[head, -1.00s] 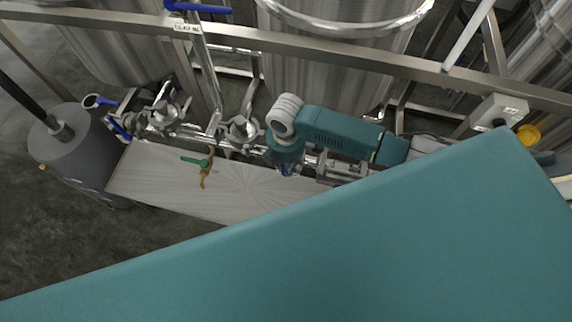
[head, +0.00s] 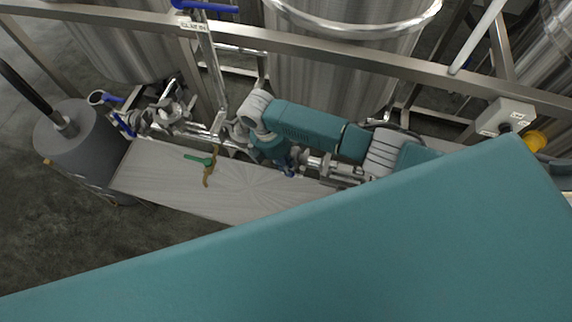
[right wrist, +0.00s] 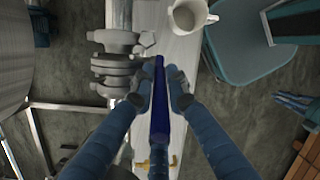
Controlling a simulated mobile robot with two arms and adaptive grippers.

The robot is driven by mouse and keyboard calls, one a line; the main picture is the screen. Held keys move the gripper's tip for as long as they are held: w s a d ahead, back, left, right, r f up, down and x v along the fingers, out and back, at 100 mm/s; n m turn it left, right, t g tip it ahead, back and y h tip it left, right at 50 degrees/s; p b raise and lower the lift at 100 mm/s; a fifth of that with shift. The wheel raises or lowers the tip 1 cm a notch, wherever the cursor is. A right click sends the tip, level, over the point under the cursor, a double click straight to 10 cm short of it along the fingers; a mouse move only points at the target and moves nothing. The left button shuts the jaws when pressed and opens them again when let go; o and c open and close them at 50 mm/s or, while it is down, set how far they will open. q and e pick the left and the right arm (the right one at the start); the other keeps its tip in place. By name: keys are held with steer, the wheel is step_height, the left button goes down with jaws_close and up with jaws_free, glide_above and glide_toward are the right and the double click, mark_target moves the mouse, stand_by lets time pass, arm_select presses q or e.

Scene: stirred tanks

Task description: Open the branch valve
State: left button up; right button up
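In the right wrist view, a dark blue lever handle (right wrist: 160,112) runs lengthwise between the two fingers of my right gripper (right wrist: 161,78). The fingertips are close together against its sides, shut on it. Steel valve bodies and flanges (right wrist: 118,65) lie just left of the fingers. In the head view, my right gripper (head: 287,166) is at the pipe line behind the bench, partly hidden by its own wrist; the lever cannot be made out there. A blue fingered shape at the right edge of the wrist view may be my left gripper (right wrist: 297,104); its opening is unclear.
A pale bench (head: 235,190) runs in front of the pipes, with a green and ochre item (head: 211,165) on it. A grey cylinder (head: 82,140) stands left. Steel rails and tanks (head: 325,65) close off the back.

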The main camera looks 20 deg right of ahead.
steer(key=shift+o, duration=1.2)
steer(key=v, duration=1.2)
